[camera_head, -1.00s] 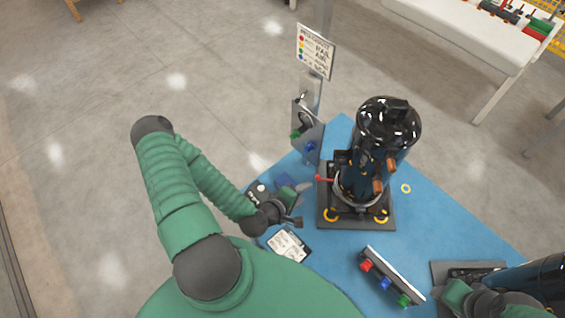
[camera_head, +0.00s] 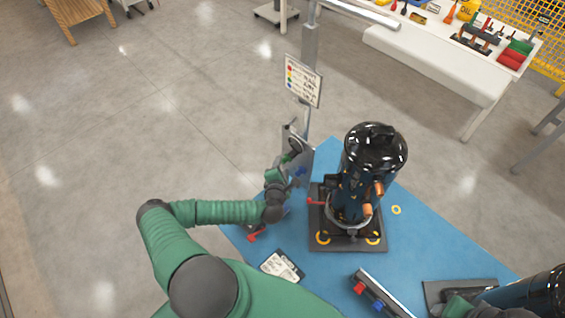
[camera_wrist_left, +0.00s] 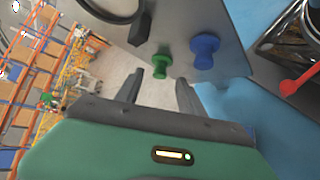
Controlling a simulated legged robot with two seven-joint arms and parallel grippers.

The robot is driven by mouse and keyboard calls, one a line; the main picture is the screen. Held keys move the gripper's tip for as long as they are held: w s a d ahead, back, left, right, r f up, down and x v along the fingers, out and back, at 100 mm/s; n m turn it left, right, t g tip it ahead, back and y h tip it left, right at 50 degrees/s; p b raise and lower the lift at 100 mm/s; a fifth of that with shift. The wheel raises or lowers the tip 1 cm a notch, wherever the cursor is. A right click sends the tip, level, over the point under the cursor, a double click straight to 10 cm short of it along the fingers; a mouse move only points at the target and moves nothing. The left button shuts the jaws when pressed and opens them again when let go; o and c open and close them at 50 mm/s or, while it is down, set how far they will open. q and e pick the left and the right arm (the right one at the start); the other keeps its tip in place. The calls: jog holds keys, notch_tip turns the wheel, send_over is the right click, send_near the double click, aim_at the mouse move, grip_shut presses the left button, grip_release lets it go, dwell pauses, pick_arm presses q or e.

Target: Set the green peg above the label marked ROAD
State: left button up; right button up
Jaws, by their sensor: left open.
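The green peg (camera_wrist_left: 162,66) sticks out of a grey upright panel (camera_wrist_left: 120,40) in the left wrist view, left of a blue peg (camera_wrist_left: 204,48). My left gripper (camera_wrist_left: 160,88) is open, its two fingers pointing at the panel, with the green peg ahead of the gap between them. In the head view the left gripper (camera_head: 291,172) is at the panel (camera_head: 303,155) and hides much of it; I cannot clearly pick out the green peg there. A label reading ROAD cannot be made out. My right gripper is not clearly in view.
A sign with coloured dots (camera_head: 303,80) stands above the panel. A board carries red (camera_head: 359,288) and blue pegs at the bottom. A white card (camera_head: 282,266) lies near my left arm.

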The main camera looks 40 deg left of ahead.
aim_at(283, 163)
pick_arm(q)
jog(key=shift+x, duration=1.5)
jog(key=shift+s, duration=0.1)
jog(key=shift+c, duration=0.3)
grip_shut()
dwell(0.4)
